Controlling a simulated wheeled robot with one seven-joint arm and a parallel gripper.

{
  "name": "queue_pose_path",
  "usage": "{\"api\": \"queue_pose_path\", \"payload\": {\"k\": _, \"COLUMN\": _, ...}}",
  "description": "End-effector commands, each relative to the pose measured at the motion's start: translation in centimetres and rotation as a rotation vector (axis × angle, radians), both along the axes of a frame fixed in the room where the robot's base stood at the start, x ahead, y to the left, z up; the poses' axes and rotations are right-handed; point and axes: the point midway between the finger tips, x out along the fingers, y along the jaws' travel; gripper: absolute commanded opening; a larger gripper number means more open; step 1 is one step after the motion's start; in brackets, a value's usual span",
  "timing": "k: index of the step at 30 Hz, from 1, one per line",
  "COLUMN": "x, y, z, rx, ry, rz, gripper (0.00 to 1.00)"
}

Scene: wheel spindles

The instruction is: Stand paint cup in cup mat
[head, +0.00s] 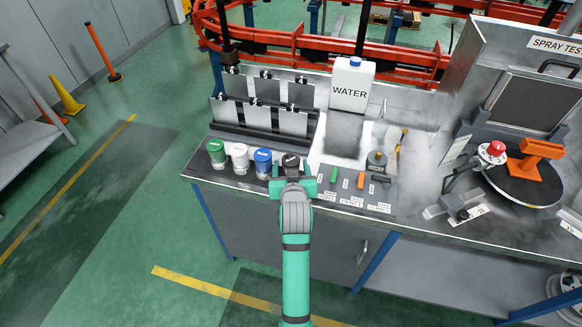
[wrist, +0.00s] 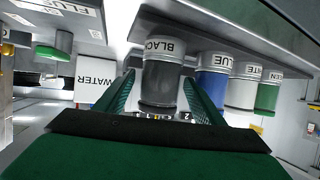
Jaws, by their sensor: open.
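The black-lidded paint cup (head: 291,160) stands upright near the bench's front edge, at the right end of a row of cups. In the wrist view, the cup labelled BLACK (wrist: 160,85) sits between the two green fingers of my gripper (wrist: 158,82). The fingers are spread, with a gap visible at least on the right side. In the head view my gripper (head: 293,182) is at the cup and hides its lower part. A grey mat (head: 372,198) with printed labels lies to the right; I cannot tell whether it is the cup mat.
Blue (head: 263,161), white (head: 239,157) and green (head: 216,152) cups stand left of the black one. Coloured tools and a flush cup (head: 376,161) are on the right. Behind are a panel rack (head: 262,125) and a water jug (head: 352,85).

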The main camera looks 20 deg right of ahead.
Motion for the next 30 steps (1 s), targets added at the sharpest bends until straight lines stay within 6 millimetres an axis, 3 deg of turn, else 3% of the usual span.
{"api": "queue_pose_path", "payload": {"k": 5, "x": -1.1, "y": 0.3, "z": 0.7, "rx": 0.0, "ry": -0.001, "rz": 0.0, "gripper": 0.63}}
{"api": "queue_pose_path", "payload": {"k": 19, "x": -8.9, "y": 2.6, "z": 4.0, "rx": 0.0, "ry": -0.001, "rz": 0.0, "gripper": 0.63}}
{"api": "queue_pose_path", "payload": {"k": 30, "x": -10.8, "y": 3.2, "z": 4.7, "rx": 0.0, "ry": 0.0, "rz": 0.001, "gripper": 0.63}}
